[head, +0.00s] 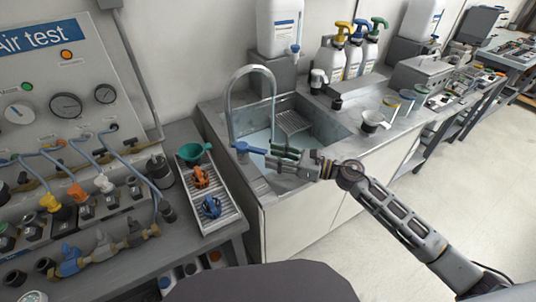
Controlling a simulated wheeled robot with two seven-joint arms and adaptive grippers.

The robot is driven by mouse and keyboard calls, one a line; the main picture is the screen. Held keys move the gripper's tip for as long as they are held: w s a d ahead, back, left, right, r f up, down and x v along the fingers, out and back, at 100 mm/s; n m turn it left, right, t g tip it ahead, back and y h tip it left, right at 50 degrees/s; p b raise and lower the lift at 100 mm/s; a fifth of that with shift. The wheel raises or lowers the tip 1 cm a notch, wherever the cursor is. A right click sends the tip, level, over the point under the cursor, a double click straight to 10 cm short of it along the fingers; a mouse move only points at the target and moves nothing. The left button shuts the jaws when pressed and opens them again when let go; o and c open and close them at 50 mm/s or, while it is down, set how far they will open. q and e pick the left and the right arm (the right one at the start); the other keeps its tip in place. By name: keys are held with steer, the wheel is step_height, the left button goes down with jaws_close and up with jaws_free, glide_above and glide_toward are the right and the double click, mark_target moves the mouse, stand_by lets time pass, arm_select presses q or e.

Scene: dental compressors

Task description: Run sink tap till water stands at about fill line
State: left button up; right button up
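The steel sink (322,122) is set in the counter, with pale bluish water (262,137) visible in its left part. A fill line cannot be made out. The curved tap (229,98) arches over the basin's left side. Its blue lever (247,148) points right, at the front left rim. My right gripper (270,155) reaches in from the right over the sink's front edge. Its fingers appear apart, with their tips close to the lever's end; contact cannot be told. The gripper and arm hide part of the front of the basin. My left gripper is out of view.
The air test panel (65,75) is left.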

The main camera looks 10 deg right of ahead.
steer(key=shift+v, duration=3.15)
steer(key=shift+d+r, duration=0.15)
stand_by(3.3)
